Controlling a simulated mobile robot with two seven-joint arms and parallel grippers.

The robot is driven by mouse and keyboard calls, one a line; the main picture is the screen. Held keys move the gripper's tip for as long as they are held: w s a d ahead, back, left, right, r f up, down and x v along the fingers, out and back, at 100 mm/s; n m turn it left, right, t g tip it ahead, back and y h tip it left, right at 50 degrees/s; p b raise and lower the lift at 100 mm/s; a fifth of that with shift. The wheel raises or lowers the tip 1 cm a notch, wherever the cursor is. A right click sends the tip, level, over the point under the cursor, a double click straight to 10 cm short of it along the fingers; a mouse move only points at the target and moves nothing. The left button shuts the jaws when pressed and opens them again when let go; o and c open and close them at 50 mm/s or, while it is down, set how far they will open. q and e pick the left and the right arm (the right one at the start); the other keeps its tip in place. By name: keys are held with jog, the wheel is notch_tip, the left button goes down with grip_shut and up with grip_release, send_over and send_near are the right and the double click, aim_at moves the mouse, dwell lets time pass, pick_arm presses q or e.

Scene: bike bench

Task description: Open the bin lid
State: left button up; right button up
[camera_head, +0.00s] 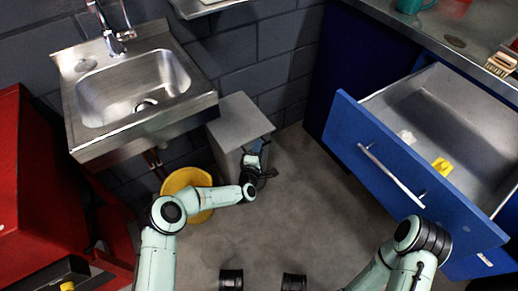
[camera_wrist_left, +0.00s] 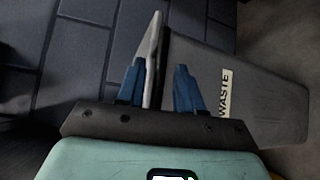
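The bin is a grey box labelled WASTE, standing on the floor below and right of the sink. Its pale grey lid (camera_head: 240,118) shows from above, and its body (camera_wrist_left: 255,85) fills the right of the left wrist view. My left gripper (camera_head: 256,152) is at the bin's front right edge. In the left wrist view the blue fingers of the left gripper (camera_wrist_left: 158,85) are apart, with the thin lid edge (camera_wrist_left: 154,50) between them. A narrow dark gap shows between lid and body. A firm grip on the lid is not evident. My right gripper is out of view.
A yellow bucket (camera_head: 187,180) stands left of the bin, partly behind my left arm. The steel sink (camera_head: 88,140) overhangs nearby. A blue drawer (camera_head: 410,165) is pulled out on the right, with a yellow object (camera_head: 441,165) inside. The floor (camera_head: 300,205) between is clear.

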pick_arm(q)
jog(key=shift+w+d, duration=0.1)
jog(key=shift+w, duration=0.5)
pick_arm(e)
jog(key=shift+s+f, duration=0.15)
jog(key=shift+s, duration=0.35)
pick_arm(q)
grip_shut()
jog(key=shift+r, duration=0.1)
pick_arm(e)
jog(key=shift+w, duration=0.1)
